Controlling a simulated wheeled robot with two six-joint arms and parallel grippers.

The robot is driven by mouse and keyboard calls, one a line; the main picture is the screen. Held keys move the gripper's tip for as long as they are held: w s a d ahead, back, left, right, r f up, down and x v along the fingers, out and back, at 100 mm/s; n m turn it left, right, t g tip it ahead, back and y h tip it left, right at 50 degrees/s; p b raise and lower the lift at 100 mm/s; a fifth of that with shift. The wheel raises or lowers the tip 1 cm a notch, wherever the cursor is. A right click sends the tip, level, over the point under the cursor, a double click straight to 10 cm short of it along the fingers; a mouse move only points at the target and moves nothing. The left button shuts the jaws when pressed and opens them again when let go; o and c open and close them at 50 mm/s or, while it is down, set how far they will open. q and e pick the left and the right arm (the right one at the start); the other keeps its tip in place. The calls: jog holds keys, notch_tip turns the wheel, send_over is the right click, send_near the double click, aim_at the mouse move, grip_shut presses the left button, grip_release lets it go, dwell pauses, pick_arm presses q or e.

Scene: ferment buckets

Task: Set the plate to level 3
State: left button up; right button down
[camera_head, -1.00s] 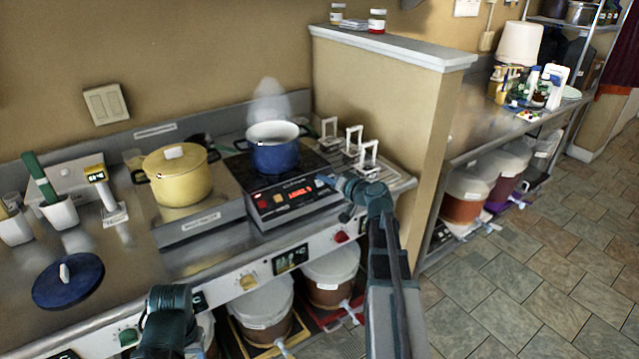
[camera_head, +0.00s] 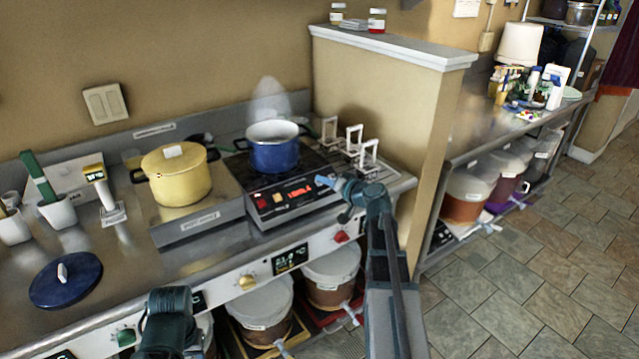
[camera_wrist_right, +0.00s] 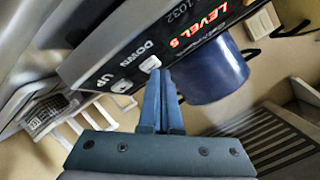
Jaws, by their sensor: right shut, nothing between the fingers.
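The plate (camera_head: 292,195) is a black hot plate with a front panel and a red display. In the right wrist view the display (camera_wrist_right: 177,25) reads LEVEL 5. Its DOWN button (camera_wrist_right: 150,63) and UP button (camera_wrist_right: 122,87) are pale squares beside their labels. A steaming blue pot (camera_head: 273,155) stands on the plate. My right gripper (camera_head: 324,181) is shut and empty at the right end of the panel. In the wrist view its fingertips (camera_wrist_right: 161,70) are right at the DOWN button; I cannot tell whether they touch. My left arm shows at the bottom, its fingers out of sight.
A yellow pot (camera_head: 178,182) stands on a metal box left of the plate. White-handled frames (camera_head: 354,140) stand behind my right gripper, near the partition wall (camera_head: 395,110). A blue lid (camera_head: 65,285) lies on the counter at left. Lidded buckets (camera_head: 331,275) stand below.

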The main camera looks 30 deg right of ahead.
jog(key=shift+w+f, duration=0.1)
jog(key=shift+f, duration=0.1)
jog(key=shift+r, duration=0.15)
dwell(0.4)
jog(key=shift+s+r+p, duration=0.4)
jog(key=shift+r+p, duration=0.2)
jog(key=shift+r, duration=0.05)
jog(key=shift+f, duration=0.2)
jog(key=shift+w+f+b, duration=0.2)
jog(key=shift+f+b, duration=0.1)
jog(key=shift+b, duration=0.15)
jog(key=shift+w+f+b, duration=0.2)
jog(key=shift+f+b, duration=0.15)
dwell(0.6)
jog(key=shift+s+r, duration=0.1)
jog(key=shift+r, duration=0.1)
jog(key=shift+s+r+p, duration=0.3)
jog(key=shift+r+p, duration=0.3)
jog(key=shift+p, duration=0.15)
